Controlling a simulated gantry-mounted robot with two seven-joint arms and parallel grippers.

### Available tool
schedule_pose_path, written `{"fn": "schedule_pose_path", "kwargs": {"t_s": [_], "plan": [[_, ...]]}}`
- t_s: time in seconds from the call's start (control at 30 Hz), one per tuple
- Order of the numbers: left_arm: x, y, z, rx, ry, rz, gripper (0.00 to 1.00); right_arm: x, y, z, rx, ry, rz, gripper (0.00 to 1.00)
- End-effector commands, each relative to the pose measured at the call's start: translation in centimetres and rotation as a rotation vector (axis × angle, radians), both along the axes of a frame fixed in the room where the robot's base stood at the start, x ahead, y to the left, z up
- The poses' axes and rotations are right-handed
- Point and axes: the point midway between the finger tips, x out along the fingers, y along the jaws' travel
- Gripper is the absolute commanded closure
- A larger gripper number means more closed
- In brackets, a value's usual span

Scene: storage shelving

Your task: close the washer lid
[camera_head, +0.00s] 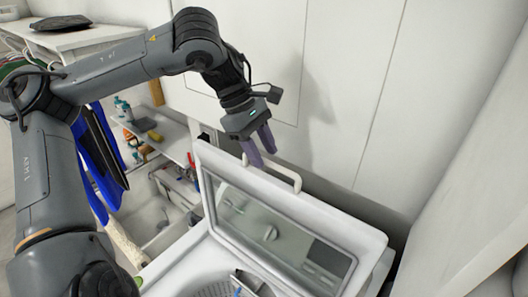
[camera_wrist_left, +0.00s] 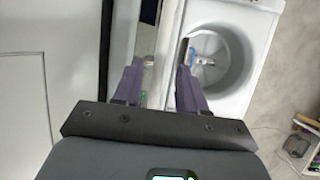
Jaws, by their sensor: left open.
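The washer lid (camera_head: 303,213) stands raised on the white washer, its glass panel facing the front and a white handle (camera_head: 277,172) on its upper edge. The washer's open drum (camera_head: 222,290) shows below it; in the left wrist view the drum (camera_wrist_left: 222,62) is open too, with something blue and grey inside. My left gripper (camera_head: 262,158) is at the lid's top edge, close to the handle, its purple fingers apart. In the left wrist view the gripper (camera_wrist_left: 156,84) has the lid's edge between its fingers; contact cannot be told. My right gripper is not in view.
White wall panels (camera_head: 330,80) stand close behind the lid. Left of the washer are a shelf with bottles (camera_head: 122,108), a sink (camera_head: 150,212) and a blue hanging item (camera_head: 95,165). A white panel (camera_head: 475,160) rises at the right.

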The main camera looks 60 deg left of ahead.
Motion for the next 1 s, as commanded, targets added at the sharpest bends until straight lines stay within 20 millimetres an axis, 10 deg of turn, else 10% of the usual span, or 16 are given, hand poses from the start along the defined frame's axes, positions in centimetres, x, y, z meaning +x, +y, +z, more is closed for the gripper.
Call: {"fn": "schedule_pose_path", "kwargs": {"t_s": [0.47,0.77,1.0], "plan": [[0.39,-0.38,-1.13,0.001,-0.002,0.0,0.59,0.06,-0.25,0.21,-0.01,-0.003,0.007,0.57],[0.37,-0.38,-1.11,0.001,-0.001,-0.001,1.0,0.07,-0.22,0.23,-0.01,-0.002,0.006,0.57],[0.36,-0.38,-1.11,0.001,-0.001,-0.001,1.0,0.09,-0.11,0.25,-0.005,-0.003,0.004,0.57]]}}
